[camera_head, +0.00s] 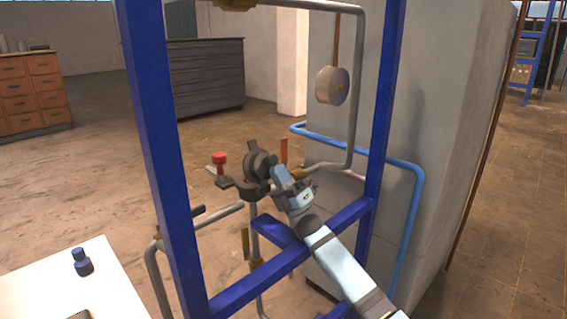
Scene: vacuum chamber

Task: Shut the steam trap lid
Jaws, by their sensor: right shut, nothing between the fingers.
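A grey pipe run (357,90) with small brass fittings passes through a blue frame (167,130). A red knob (219,158) shows on the pipework left of centre. My right arm reaches in from the lower right, through the frame. My left gripper is out of view.
A round beige drum (333,86) hangs from a brown rod, before a grey block wall (450,110). A blue pipe (414,205) bends around the frame's right side. A white table (50,285) with a dark blue item (82,262) stands lower left. Floor beyond is open.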

